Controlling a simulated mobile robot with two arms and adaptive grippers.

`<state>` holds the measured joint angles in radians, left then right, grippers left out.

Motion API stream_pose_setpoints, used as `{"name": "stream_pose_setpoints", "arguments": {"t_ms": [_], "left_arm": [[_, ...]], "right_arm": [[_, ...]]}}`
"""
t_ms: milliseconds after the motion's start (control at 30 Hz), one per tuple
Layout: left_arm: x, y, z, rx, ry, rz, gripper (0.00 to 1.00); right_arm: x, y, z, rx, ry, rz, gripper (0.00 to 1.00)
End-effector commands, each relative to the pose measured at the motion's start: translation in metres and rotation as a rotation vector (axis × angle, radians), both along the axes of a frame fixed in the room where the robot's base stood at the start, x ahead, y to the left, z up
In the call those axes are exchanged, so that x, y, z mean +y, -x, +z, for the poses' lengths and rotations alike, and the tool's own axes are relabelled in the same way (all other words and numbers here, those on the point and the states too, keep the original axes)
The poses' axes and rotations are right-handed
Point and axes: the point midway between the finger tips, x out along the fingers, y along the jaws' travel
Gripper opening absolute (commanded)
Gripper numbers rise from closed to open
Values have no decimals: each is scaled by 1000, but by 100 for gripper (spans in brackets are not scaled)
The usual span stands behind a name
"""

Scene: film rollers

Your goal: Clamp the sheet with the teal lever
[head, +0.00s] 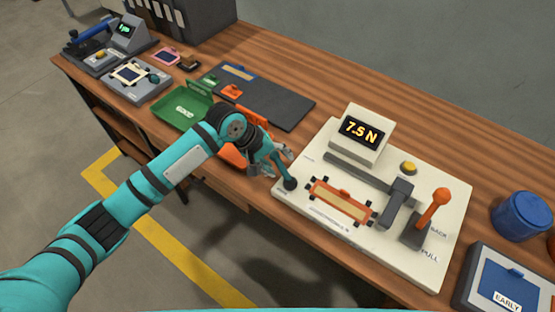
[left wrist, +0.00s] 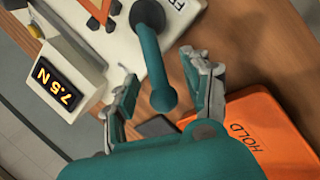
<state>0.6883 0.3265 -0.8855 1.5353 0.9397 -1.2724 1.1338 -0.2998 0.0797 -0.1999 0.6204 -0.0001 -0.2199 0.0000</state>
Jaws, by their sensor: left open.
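The teal lever (head: 289,183) stands at the left end of a cream test device (head: 440,266). It also shows in the left wrist view (left wrist: 152,55), rising from a round dark teal base to a rounded end. My left gripper (head: 275,162) is open, with its fingers on either side of the lever's end. In the left wrist view the gripper (left wrist: 165,88) has clear gaps between both fingers and the lever. The sheet (head: 341,204), a pale strip with orange edging, lies on the device right of the lever. My right gripper is out of view.
The device's display (head: 360,132) reads 7.5 N. An orange-knobbed lever (head: 434,208) and a yellow button (head: 408,167) are on its right. An orange HOLD tray (left wrist: 268,130) lies beside my left gripper. A green tray (head: 184,110) and dark mat (head: 270,101) are farther left.

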Motion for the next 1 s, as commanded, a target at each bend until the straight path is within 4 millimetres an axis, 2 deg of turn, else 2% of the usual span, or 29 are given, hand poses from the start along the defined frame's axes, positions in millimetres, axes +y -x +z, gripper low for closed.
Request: {"name": "stream_pose_setpoints", "arguments": {"t_ms": [267,633,1000], "left_arm": [[-1,0,-1,0,-1,0,49],[0,0,-1,0,-1,0,1],[0,-1,0,-1,0,1,0]], "right_arm": [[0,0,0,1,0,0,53],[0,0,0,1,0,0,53],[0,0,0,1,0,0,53]]}}
